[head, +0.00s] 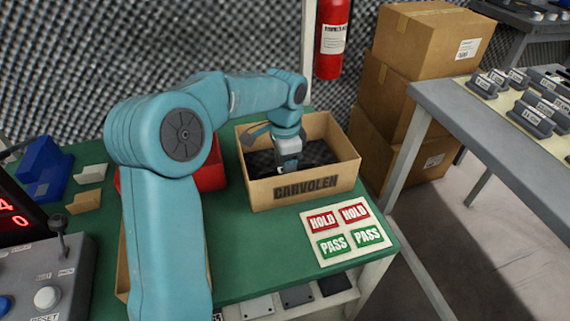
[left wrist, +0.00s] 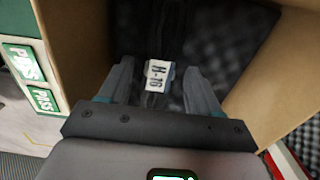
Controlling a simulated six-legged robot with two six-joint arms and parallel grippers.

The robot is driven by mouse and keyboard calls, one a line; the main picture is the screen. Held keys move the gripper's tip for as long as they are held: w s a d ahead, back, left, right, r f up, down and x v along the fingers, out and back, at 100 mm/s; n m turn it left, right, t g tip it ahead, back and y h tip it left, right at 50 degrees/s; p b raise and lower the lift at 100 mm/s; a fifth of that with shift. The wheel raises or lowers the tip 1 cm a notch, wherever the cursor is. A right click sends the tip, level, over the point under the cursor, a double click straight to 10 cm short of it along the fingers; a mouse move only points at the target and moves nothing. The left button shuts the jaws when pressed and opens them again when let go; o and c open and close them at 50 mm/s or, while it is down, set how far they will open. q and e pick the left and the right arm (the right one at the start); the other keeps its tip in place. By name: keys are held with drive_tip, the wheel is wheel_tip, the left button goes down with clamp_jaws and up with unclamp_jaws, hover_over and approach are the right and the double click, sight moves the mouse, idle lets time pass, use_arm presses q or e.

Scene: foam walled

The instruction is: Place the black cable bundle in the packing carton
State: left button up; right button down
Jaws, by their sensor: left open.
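The packing carton (head: 335,184), an open tan box marked CARVOLEN, stands on the green bench; its tan wall (left wrist: 75,40) also shows in the left wrist view. My left gripper (head: 288,163) reaches down into the carton. In the left wrist view its two fingers (left wrist: 160,88) are spread apart. Between them lies the black cable bundle (left wrist: 160,35), a dark strand with a white tag reading H-16 (left wrist: 158,75). The bundle is inside the carton, and the fingers look apart from it. In the head view the gripper and the dark interior mostly hide it. My right gripper is out of view.
A red bin (head: 208,177) stands left of the carton, partly behind my arm. A HOLD and PASS card (head: 345,232) lies in front right. A control box (head: 45,280) is at lower left. Stacked cartons (head: 415,70) and a grey table (head: 480,120) stand to the right.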

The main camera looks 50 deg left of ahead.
use_arm(q)
wheel_tip(320, 180, up, 13)
drive_tip(key=p, duration=0.4)
drive_tip(key=shift+p, duration=0.4)
